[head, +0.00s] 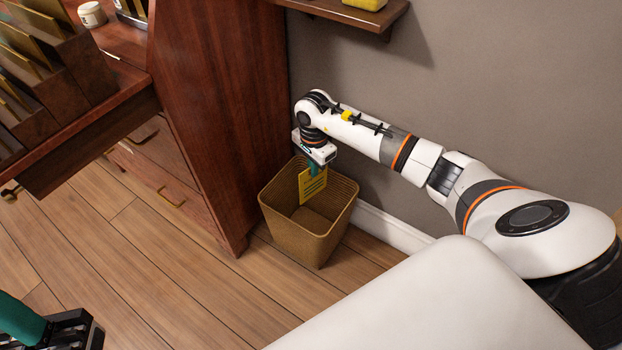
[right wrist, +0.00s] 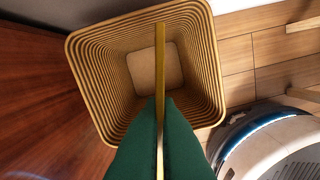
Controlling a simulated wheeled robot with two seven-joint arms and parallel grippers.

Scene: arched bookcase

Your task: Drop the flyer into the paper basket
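The yellow flyer (head: 312,185) hangs upright from my right gripper (head: 313,168), its lower part inside the mouth of the woven paper basket (head: 294,222). In the right wrist view the flyer (right wrist: 160,75) shows edge-on as a thin strip between the two green fingers of my right gripper (right wrist: 160,112), which are shut on it. The basket (right wrist: 95,105) lies open below, and its pale floor looks empty. Part of my left gripper (head: 50,332) shows at the bottom left corner of the head view; its fingertips are not clearly visible.
A reddish wooden bookcase (head: 215,110) stands directly left of the basket. A grey wall (head: 490,90) with a white baseboard (head: 392,228) is behind it. A small wall shelf (head: 350,13) is above. Wooden floor (head: 150,265) is clear in front.

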